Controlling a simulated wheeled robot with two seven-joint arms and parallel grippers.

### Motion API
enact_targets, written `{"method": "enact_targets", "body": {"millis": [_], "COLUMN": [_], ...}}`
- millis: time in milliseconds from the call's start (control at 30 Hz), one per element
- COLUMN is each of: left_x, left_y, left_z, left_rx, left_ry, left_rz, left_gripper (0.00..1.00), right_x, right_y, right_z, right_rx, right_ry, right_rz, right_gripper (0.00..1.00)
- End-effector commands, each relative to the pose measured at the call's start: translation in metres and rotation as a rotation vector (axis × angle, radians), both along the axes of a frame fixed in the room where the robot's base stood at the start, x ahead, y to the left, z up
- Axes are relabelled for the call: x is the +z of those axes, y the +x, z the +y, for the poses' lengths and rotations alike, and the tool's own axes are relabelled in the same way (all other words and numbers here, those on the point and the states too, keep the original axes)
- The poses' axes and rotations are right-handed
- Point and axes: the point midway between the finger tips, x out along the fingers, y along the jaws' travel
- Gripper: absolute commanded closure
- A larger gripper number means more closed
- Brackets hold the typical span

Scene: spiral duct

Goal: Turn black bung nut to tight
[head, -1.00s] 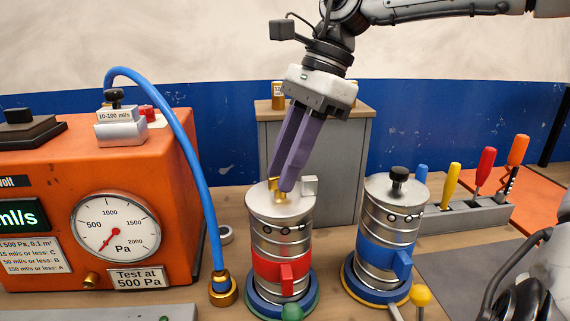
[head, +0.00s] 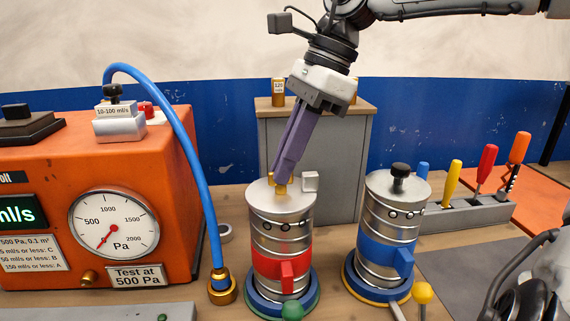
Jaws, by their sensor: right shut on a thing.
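A black nut-like knob (head: 399,171) stands upright on the lid of the right metal canister (head: 392,232), which has a blue band. Nothing touches this knob. My right gripper (head: 281,183), with purple fingers, reaches down to the left canister (head: 281,228), which has a red band. It is shut on a small brass fitting (head: 280,188) on that lid; the fingers partly hide the fitting.
A small pale block (head: 310,181) sits on the left canister's lid. An orange tester (head: 60,170) with a Pa dial (head: 114,224) and blue hose (head: 190,150) stands left. A grey cabinet (head: 340,165) is behind. Colored-handled tools (head: 487,165) stand in a rack at right.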

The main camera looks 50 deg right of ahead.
Motion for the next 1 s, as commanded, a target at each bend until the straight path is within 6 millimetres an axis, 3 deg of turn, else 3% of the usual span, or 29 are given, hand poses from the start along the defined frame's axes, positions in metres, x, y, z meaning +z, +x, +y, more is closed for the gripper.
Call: {"method": "enact_targets", "body": {"millis": [400,1000], "left_x": [-0.031,-0.041], "left_y": [-0.001,0.007], "left_z": [-0.001,-0.013], "left_rx": [-0.005,-0.024], "left_ry": [0.004,-0.004], "left_rz": [0.007,-0.013], "left_gripper": [0.69,0.69], "right_x": [-0.002,-0.001], "right_y": [-0.002,-0.003], "right_z": [0.003,0.006], "right_rx": [-0.373,-0.930], "right_ry": [-0.001,-0.001], "right_rz": [-0.007,-0.005], "right_gripper": [1.00,1.00]}}
